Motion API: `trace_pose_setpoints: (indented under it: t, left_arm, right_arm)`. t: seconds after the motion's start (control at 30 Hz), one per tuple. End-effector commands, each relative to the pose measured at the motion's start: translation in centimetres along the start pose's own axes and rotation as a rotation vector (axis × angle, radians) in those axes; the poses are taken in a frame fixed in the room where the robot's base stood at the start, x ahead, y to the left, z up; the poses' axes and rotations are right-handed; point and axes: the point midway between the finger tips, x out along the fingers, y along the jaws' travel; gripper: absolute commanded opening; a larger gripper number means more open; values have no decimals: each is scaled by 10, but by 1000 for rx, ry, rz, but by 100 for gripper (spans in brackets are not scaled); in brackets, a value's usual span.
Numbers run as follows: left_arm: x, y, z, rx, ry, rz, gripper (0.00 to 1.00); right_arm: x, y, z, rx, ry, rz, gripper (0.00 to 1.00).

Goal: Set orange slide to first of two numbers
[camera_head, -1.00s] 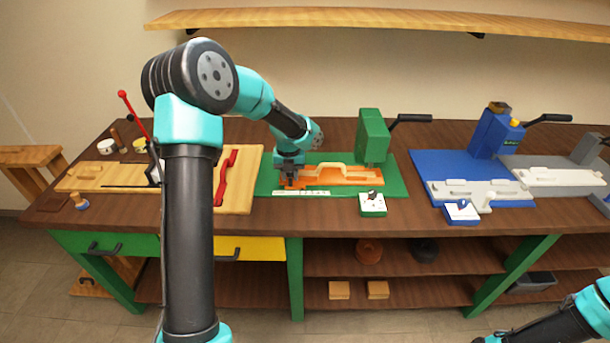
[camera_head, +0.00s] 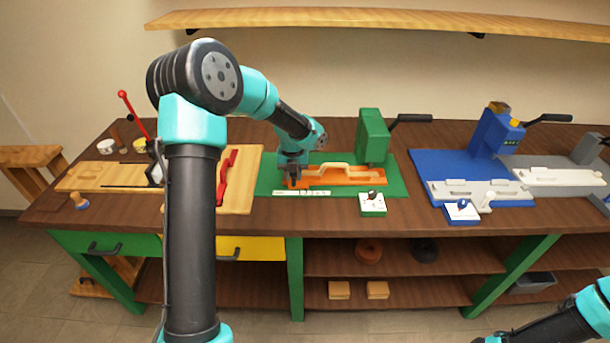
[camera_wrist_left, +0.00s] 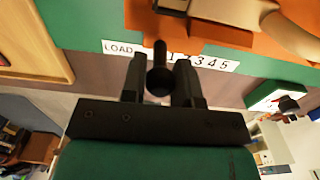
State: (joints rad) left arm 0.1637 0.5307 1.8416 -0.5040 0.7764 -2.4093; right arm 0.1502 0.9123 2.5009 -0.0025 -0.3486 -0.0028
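The orange slide (camera_head: 345,181) lies on the green base plate (camera_head: 395,185), with a pale wooden piece (camera_head: 340,168) on it. Its black ball-topped knob (camera_wrist_left: 158,80) stands between the fingers of my left gripper (camera_head: 292,182), at the slide's left end. A white scale strip (camera_head: 302,193) in front reads LOAD, then digits up to 5. Fingers and knob hide part of it, so the slide's exact mark cannot be told. My right gripper is out of view.
A green press (camera_head: 373,137) with a black lever stands behind the slide. A white dial box (camera_head: 372,205) sits at the plate's front right. A wooden board with a red handle (camera_head: 227,177) lies left. A blue station (camera_head: 460,165) stands right.

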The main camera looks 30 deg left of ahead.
Motion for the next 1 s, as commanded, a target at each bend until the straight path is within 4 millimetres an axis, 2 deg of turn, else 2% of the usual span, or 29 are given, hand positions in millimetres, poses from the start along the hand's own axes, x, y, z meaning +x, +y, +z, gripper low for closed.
trace_pose_setpoints:
  t: [0.03,0.23,0.57,1.0]
  left_arm:
    - [1,0,0,0,1,0,33]
    - [0,0,0,0,1,0,51]
    - [-3,0,0,0,-2,-1,51]
    - [-30,0,0,0,-1,0,51]
  right_arm:
    - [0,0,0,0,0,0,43]
    - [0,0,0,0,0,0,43]
    - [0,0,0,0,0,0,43]
    - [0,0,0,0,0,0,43]
